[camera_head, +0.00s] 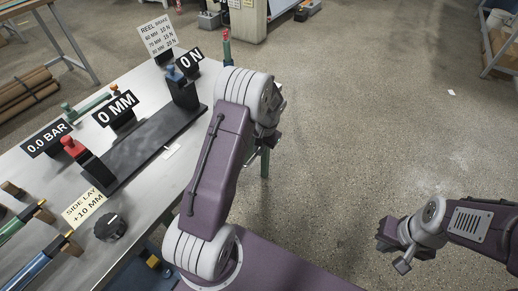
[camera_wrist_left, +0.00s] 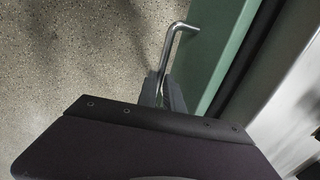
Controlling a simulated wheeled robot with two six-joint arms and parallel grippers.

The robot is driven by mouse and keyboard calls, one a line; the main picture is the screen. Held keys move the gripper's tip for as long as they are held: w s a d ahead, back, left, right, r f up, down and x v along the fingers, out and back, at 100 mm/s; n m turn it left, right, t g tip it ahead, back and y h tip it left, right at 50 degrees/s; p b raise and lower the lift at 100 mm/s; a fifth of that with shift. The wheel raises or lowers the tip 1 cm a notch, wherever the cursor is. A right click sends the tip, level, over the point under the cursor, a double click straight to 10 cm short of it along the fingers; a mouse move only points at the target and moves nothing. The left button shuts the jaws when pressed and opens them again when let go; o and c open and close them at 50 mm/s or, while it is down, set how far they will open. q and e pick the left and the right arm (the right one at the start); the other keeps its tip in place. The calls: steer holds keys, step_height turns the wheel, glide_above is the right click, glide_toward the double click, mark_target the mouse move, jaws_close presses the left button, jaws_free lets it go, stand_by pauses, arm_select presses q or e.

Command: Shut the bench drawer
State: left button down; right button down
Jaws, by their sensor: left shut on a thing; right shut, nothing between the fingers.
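The green drawer front (camera_wrist_left: 222,38) fills the upper right of the left wrist view. A bent metal bar handle (camera_wrist_left: 168,45) stands out from it. My left gripper (camera_wrist_left: 165,92) is shut on this handle, with its dark fingers on the bar's near end. In the head view my left arm reaches over the bench edge and hides its own gripper and the drawer. How far the drawer stands open cannot be told. My right gripper (camera_head: 393,247) is shut and empty, over bare floor at the lower right.
The metal bench (camera_head: 150,83) carries several signs, a black bar (camera_head: 150,145), a round black knob (camera_head: 110,227) and colored-handled tools at the left. A shelf rack (camera_head: 500,60) stands at the far right.

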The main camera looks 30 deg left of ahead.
arm_select(q)
steer(key=shift+a, duration=0.1)
stand_by(0.4)
steer(key=shift+a+r, duration=0.1)
steer(key=shift+a, duration=0.2)
steer(key=a+p, duration=0.1)
steer(key=a, duration=0.2)
steer(key=shift+w+a+p, duration=0.1)
steer(key=shift+w+p, duration=0.05)
steer(key=shift+p, duration=0.15)
steer(key=c, duration=1.8)
jaws_free()
steer(key=o, duration=0.3)
